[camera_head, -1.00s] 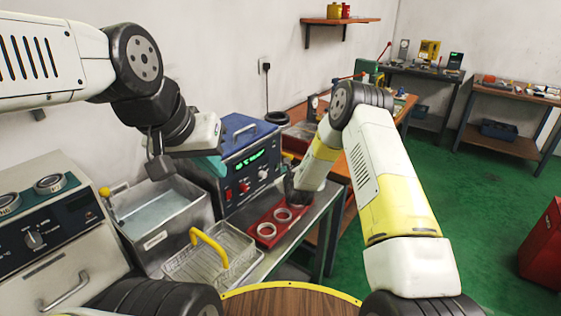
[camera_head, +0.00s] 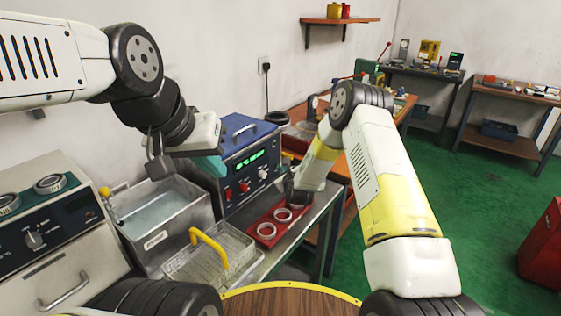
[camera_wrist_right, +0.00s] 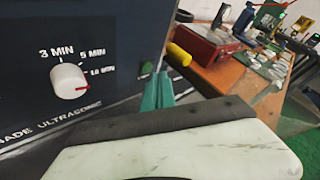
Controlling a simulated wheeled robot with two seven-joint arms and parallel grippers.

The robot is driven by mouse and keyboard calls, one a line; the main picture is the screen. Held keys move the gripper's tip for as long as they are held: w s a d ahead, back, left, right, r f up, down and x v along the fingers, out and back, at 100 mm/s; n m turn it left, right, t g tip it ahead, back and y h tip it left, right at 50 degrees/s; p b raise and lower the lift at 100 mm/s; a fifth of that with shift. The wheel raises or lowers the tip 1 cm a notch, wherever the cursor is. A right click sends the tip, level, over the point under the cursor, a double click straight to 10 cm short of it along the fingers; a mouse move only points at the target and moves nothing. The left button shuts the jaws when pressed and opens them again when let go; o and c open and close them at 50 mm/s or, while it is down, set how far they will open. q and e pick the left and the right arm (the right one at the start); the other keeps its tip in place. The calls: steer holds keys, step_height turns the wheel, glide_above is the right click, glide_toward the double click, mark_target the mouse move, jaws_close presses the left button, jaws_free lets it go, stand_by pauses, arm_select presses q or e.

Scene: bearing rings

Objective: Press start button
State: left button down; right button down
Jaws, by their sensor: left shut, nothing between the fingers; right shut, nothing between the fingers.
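The blue ultrasonic cleaner (camera_head: 237,172) stands on the bench with a lit green display, red switches and a white timer knob. In the right wrist view the knob (camera_wrist_right: 68,80) shows beside 3, 5 and 10 MIN labels. A small green button (camera_wrist_right: 146,68) sits right of the labels on the dark panel. My right gripper's teal fingers (camera_wrist_right: 158,92) are shut and empty, their tips close below and right of the button; contact cannot be told. In the head view the right fingers are hidden. My left gripper (camera_head: 210,166) is shut and empty, in front of the cleaner's left side.
A metal tank of liquid (camera_head: 160,222) and a wire basket with yellow handle (camera_head: 208,245) stand left of a red tray (camera_head: 268,232) holding pale rings. A yellow cylindrical part (camera_wrist_right: 179,54) is near the right fingertips. A wooden bench lies beyond.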

steer(key=shift+a, duration=0.1)
stand_by(0.5)
steer(key=shift+w+a, duration=0.25)
steer(key=shift+a, duration=0.05)
stand_by(0.5)
steer(key=shift+s+d, duration=0.25)
steer(key=shift+d, duration=0.15)
steer(key=shift+s+d, duration=0.55)
steer(key=shift+d, duration=0.3)
steer(key=shift+s+d, duration=0.6)
steer(key=shift+d, duration=0.2)
steer(key=shift+s+d, duration=0.55)
steer(key=shift+d, duration=0.3)
steer(key=shift+r, duration=0.1)
